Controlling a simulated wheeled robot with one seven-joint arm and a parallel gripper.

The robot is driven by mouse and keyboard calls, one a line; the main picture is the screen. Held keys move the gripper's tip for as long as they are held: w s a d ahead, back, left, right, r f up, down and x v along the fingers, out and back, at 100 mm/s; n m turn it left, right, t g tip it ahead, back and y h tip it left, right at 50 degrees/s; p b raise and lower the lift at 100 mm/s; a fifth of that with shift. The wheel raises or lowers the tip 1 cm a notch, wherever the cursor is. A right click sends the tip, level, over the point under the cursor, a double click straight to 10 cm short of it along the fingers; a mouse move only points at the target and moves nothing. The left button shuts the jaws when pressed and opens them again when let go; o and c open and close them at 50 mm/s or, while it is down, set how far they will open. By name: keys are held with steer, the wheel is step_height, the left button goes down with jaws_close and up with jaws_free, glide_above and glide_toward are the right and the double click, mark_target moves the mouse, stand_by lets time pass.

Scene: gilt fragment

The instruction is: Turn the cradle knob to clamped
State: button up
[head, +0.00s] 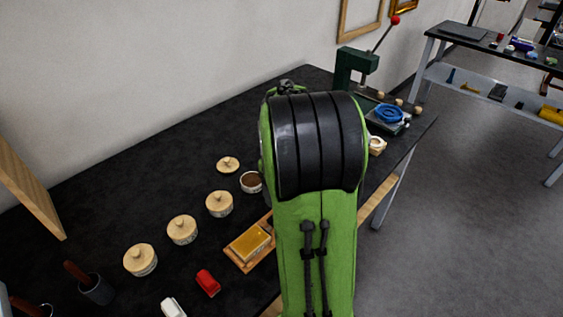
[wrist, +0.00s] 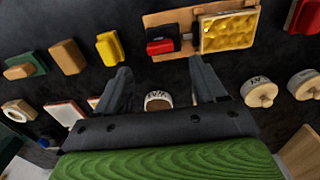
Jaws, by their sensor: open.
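The cradle (wrist: 187,22) is a wooden board holding a gold textured fragment (wrist: 229,31); it shows at the top of the wrist view. A red and black piece (wrist: 162,40) on the board beside the fragment appears to be the knob; its setting cannot be read. In the head view the cradle (head: 236,257) lies left of my arm, and its right part is hidden by the arm. My gripper (wrist: 160,70) is open and empty in the wrist view, its fingertips short of the cradle's near edge in the picture. My arm hides the gripper in the head view.
An open jar (wrist: 157,101) with brown contents shows between my fingers. Lidded jars (head: 182,229) stand left of the cradle in the head view. A red block (head: 208,282) lies nearby. A yellow block (wrist: 110,48) and wooden blocks lie left in the wrist view.

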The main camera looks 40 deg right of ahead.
step_height(320, 180, up, 9)
steer(key=p, duration=0.2)
steer(key=shift+a, duration=0.1)
steer(key=s+a+r+t, duration=0.1)
steer(key=s+a, duration=0.4)
steer(key=a, duration=0.5)
steer(key=s+a+r+t+p, duration=0.1)
steer(key=s+a+t, duration=0.3)
steer(key=a, duration=0.6)
steer(key=shift+s+r+t, duration=0.3)
steer(key=shift+s+r, duration=0.4)
steer(key=shift+s, duration=0.5)
